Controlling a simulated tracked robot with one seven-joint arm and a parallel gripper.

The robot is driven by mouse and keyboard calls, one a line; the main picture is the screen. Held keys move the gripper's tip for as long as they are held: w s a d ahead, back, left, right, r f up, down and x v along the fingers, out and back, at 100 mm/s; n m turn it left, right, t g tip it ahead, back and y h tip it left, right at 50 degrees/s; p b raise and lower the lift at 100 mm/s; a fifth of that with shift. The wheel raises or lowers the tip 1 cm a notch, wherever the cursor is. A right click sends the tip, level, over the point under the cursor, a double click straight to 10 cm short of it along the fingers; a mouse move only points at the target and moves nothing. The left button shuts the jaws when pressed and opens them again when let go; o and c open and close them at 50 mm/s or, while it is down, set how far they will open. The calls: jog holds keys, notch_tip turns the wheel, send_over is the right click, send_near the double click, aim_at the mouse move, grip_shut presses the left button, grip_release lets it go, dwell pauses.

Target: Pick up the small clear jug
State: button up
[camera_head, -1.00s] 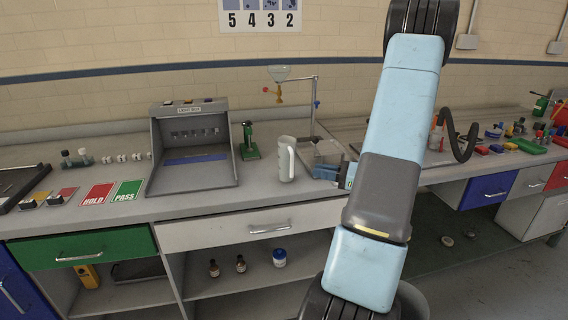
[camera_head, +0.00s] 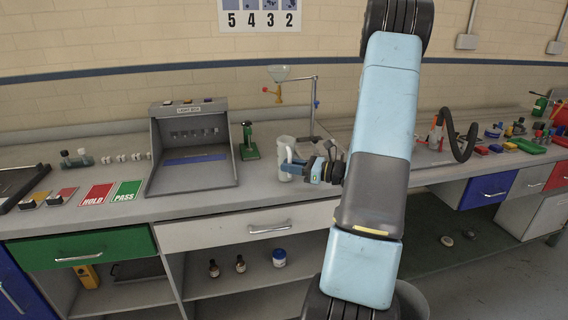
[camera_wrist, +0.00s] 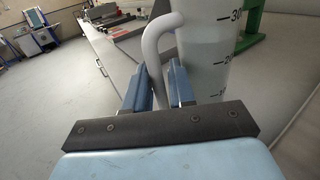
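The small clear jug (camera_head: 284,152) stands upright on the grey bench, just right of the light box. It is pale and translucent. In the wrist view the jug (camera_wrist: 208,50) shows dark scale marks and a thick curved handle (camera_wrist: 152,48) on its left side. My gripper (camera_head: 297,168) is at the handle side of the jug, low over the bench. In the wrist view my gripper (camera_wrist: 160,82) has one blue finger on each side of the handle. The fingers look apart, and I see no clear grip on the handle. The lower handle is partly hidden by the fingers and palm.
The light box (camera_head: 192,150) stands left of the jug. A green-based instrument (camera_head: 249,146) is behind it. A stand (camera_head: 314,105) with a glass funnel (camera_head: 290,74) rises behind my gripper. The bench in front of the jug is clear.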

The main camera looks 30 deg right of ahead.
grip_shut()
dwell(0.3)
jog(key=shift+r, duration=0.15)
jog(key=shift+r, duration=0.3)
notch_tip(320, 180, up, 2)
jog(key=shift+r, duration=0.1)
jog(key=s+d+r, duration=0.3)
jog(key=s+r, duration=0.7)
jog(key=s, duration=0.3)
jog(key=shift+s, duration=0.35)
